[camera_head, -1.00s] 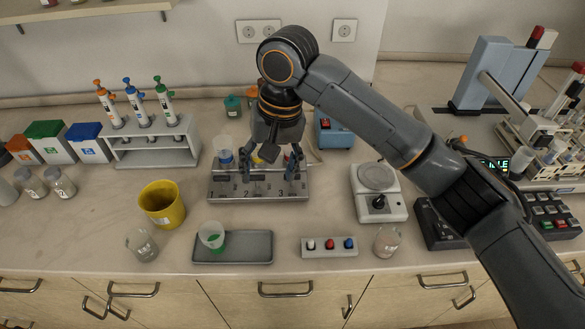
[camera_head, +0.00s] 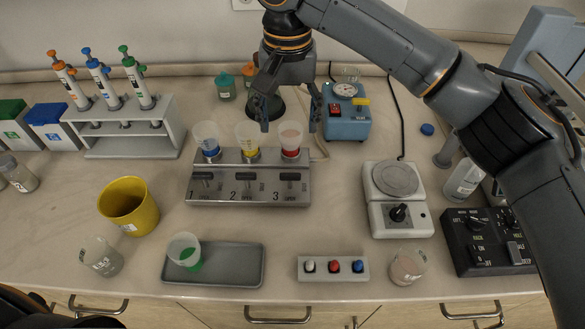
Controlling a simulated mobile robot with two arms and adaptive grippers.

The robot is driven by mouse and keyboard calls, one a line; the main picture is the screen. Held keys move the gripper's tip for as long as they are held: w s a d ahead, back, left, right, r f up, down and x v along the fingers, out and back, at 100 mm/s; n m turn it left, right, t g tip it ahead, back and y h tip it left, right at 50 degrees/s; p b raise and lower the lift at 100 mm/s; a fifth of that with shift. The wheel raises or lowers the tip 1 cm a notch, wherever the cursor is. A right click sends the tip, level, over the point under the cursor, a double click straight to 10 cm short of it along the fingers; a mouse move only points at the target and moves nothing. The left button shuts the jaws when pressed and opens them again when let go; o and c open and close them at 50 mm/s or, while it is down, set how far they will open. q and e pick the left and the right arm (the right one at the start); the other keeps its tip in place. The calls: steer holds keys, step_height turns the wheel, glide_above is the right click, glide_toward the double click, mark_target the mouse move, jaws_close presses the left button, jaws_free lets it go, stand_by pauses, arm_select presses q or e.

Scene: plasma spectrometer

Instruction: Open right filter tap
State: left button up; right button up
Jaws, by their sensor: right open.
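The filter unit (camera_head: 265,197) is a grey metal block in the middle of the counter, its stations marked 1, 2 and 3. Three clear cups with blue, yellow and red bases stand on top. The right filter tap (camera_head: 290,177), at number 3, has a small dark handle that looks level and sideways, like the middle tap (camera_head: 243,176) and the left tap (camera_head: 203,176). My right gripper (camera_head: 289,114) is open and empty, fingers pointing down, around or just above the red-based cup (camera_head: 290,139), apart from the tap. My left gripper is not seen.
A yellow cup (camera_head: 129,206), a grey tray (camera_head: 226,265) with a tilted green-bottomed cup, and a button box (camera_head: 332,268) stand in front. A white stirrer plate (camera_head: 397,190) is at right, a blue device (camera_head: 346,118) behind.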

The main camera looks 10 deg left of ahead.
steer(key=f, duration=0.1)
steer(key=p, duration=0.1)
glide_toward(290, 174)
step_height(290, 174, down, 7)
steer(key=shift+f, duration=0.1)
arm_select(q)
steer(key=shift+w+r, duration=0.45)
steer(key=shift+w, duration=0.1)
arm_select(e)
steer(key=shift+f, duration=0.55)
